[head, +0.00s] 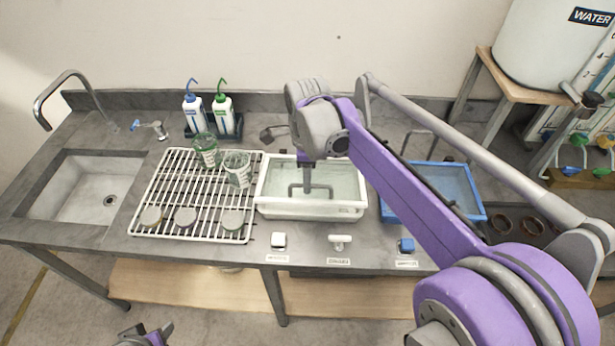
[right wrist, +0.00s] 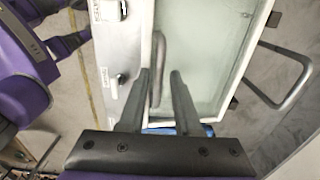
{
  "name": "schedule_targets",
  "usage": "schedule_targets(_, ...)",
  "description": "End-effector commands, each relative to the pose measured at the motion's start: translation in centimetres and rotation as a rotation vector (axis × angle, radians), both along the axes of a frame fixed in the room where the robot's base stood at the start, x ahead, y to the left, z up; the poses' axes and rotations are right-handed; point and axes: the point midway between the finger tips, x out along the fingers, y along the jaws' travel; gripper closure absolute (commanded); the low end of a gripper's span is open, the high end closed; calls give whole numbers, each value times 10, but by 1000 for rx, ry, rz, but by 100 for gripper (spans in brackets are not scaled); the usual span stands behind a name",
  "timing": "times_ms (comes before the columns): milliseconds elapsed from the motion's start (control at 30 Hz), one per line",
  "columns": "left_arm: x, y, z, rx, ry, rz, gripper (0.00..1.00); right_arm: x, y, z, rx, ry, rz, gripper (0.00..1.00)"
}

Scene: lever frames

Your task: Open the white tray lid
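The white tray (head: 336,209) stands on the counter in the middle of the head view. Its pale, see-through lid (head: 341,181) lies over it, with a grey bar handle (head: 294,190) on top. My right gripper (head: 307,188) points down over the lid at the handle. In the right wrist view its two dark fingers (right wrist: 160,75) are apart, and the handle (right wrist: 157,50) shows beyond and partly between them, nearer the left finger. I cannot tell whether they touch it. Part of my left arm shows at the bottom left of the head view; its gripper's state is unclear.
A white wire rack (head: 190,215) with cups and round dishes is left of the tray. A blue tray (head: 470,202) is to the right, partly behind my right arm. Two wash bottles (head: 209,115) stand behind. Small labelled items line the counter's front edge.

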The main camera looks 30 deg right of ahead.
Motion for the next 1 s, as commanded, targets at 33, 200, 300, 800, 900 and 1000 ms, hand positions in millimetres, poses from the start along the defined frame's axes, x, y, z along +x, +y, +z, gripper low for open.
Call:
schedule_targets(33, 0, 0, 0, 0, 0, 0, 50, 0, 0, 0, 0, 0, 0, 79)
schedule_targets(200, 0, 0, 0, 0, 0, 0, 50, 0, 0, 0, 0, 0, 0, 100)
schedule_targets(300, 0, 0, 0, 0, 0, 0, 50, 0, 0, 0, 0, 0, 0, 100)
schedule_targets(800, 0, 0, 0, 0, 0, 0, 50, 0, -1, 0, -1, -2, 0, 100)
schedule_targets(900, 0, 0, 0, 0, 0, 0, 50, 0, -1, 0, -1, -2, 0, 100)
schedule_targets(1000, 0, 0, 0, 0, 0, 0, 50, 0, -1, 0, -2, -1, 0, 100)
